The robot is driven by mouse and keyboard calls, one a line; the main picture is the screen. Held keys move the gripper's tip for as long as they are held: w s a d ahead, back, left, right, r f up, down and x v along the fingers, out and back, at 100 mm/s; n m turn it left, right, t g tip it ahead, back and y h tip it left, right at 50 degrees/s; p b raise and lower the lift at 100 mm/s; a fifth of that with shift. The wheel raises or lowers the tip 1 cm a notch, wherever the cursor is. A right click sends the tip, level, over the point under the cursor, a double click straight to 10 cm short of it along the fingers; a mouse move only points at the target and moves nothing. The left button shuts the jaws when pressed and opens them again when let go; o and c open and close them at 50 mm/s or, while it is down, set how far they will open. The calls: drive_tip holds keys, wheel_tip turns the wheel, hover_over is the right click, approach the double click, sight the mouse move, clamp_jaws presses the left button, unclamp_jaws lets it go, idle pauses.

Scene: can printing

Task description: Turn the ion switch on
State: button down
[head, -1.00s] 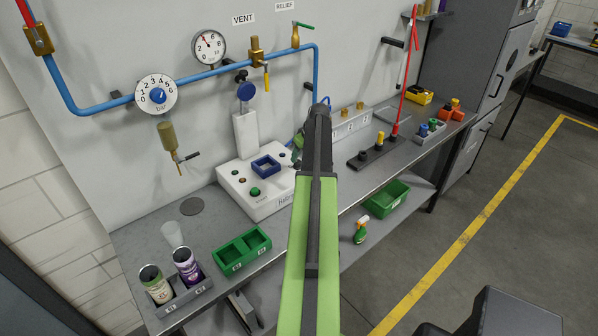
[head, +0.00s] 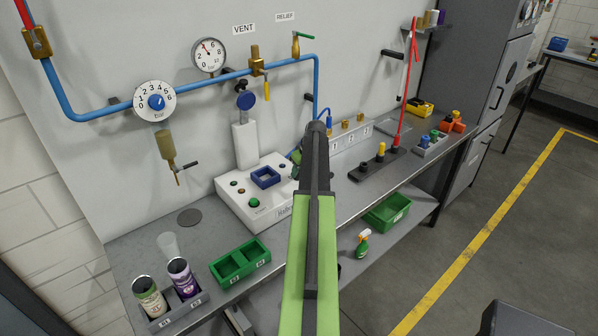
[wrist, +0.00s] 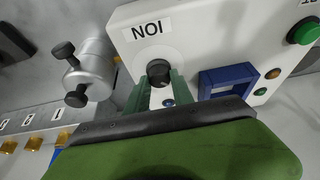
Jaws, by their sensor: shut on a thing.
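In the wrist view a white machine panel (wrist: 199,50) carries a label (wrist: 147,29) that reads ION upside down. Beside the label is a round black switch knob (wrist: 158,72). My gripper (wrist: 160,84) has its green fingers on either side of this knob and is shut on it. The knob's pointer direction cannot be made out. In the head view the white machine (head: 235,202) stands on the bench, and my arm hides its right end, the ion switch and most of my gripper.
A metal cylinder with black knobs (wrist: 90,70) is close beside the panel in the wrist view. A blue square holder (head: 265,177) and a green button (head: 254,202) sit on the machine.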

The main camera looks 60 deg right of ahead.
drive_tip(key=shift+a+m, duration=0.1)
drive_tip(key=shift+m, duration=0.3)
drive_tip(key=m+g+h, duration=0.1)
drive_tip(key=m, duration=0.2)
drive_tip(key=shift+w+a+m, duration=0.1)
drive_tip(key=shift+m, duration=0.3)
drive_tip(key=m, duration=0.2)
drive_tip(key=m+g+h, duration=0.1)
drive_tip(key=m, duration=0.1)
drive_tip(key=shift+w+m+h, duration=0.1)
drive_tip(key=shift+m+h, duration=0.2)
drive_tip(key=m+g, duration=0.1)
drive_tip(key=m, duration=0.1)
drive_tip(key=m+g, duration=0.1)
drive_tip(key=m, duration=0.1)
drive_tip(key=shift+w+h, duration=0.15)
drive_tip(key=shift+h, duration=0.15)
drive_tip(key=m, duration=0.2)
drive_tip(key=m+g, duration=0.1)
drive_tip(key=m, duration=0.1)
drive_tip(key=shift+m+g, duration=0.3)
drive_tip(key=c, duration=1.1)
unclamp_jaws()
